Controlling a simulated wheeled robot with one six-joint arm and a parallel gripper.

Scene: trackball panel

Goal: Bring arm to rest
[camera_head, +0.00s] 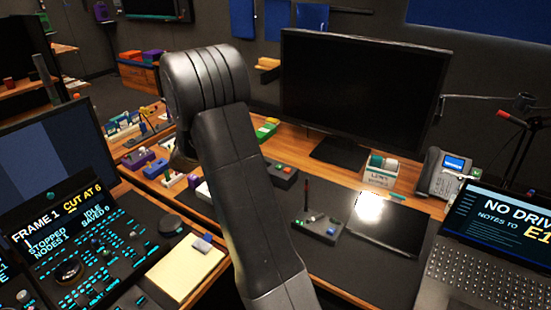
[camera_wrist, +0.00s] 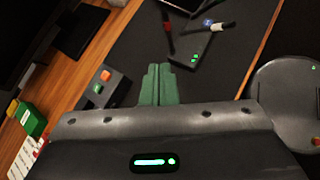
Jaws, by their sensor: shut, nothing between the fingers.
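My arm rises in the middle of the head view and bends over at the top; my gripper is hidden there behind the arm. In the wrist view my gripper (camera_wrist: 156,72) shows as two green fingers pressed together, with nothing between them. The fingers hang above the dark desk mat. A control box with an orange and a green button (camera_wrist: 110,80) is just left of the fingers in the wrist view. A black box with small green lights (camera_wrist: 192,50) is beyond them to the right. The trackball panel (camera_head: 75,262) with lit cyan keys is at the lower left of the head view.
A large monitor (camera_head: 362,95) stands at the back of the desk. A laptop (camera_head: 495,255) and a phone (camera_head: 446,172) are at the right. A yellow notepad (camera_head: 186,268) lies left of my arm. The dark mat (camera_head: 375,268) has bare room at its front.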

